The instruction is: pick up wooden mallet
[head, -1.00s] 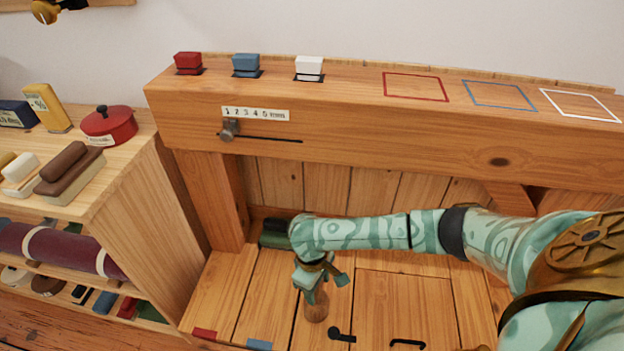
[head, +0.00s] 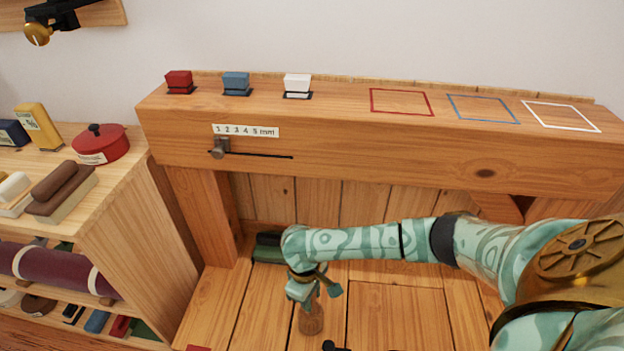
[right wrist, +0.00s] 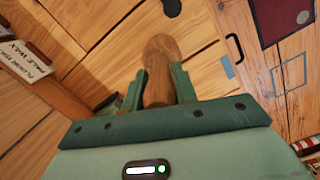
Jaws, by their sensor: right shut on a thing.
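The wooden mallet (head: 311,319) shows as a brown rounded wooden piece below my right gripper (head: 314,295) in the head view. My right gripper is shut on it, with one green finger on each side. In the right wrist view the mallet's wood (right wrist: 159,62) stands out between the fingers (right wrist: 159,86). The rest of the mallet is hidden by the gripper, and I cannot tell whether it touches the boards. My left gripper is not in view.
A thick timber beam (head: 390,143) crosses above and behind my right arm, carrying red, blue and white blocks. A timber post (head: 207,216) stands left of the gripper. A dark green object (head: 267,248) lies behind it. A shelf unit (head: 140,240) is at left.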

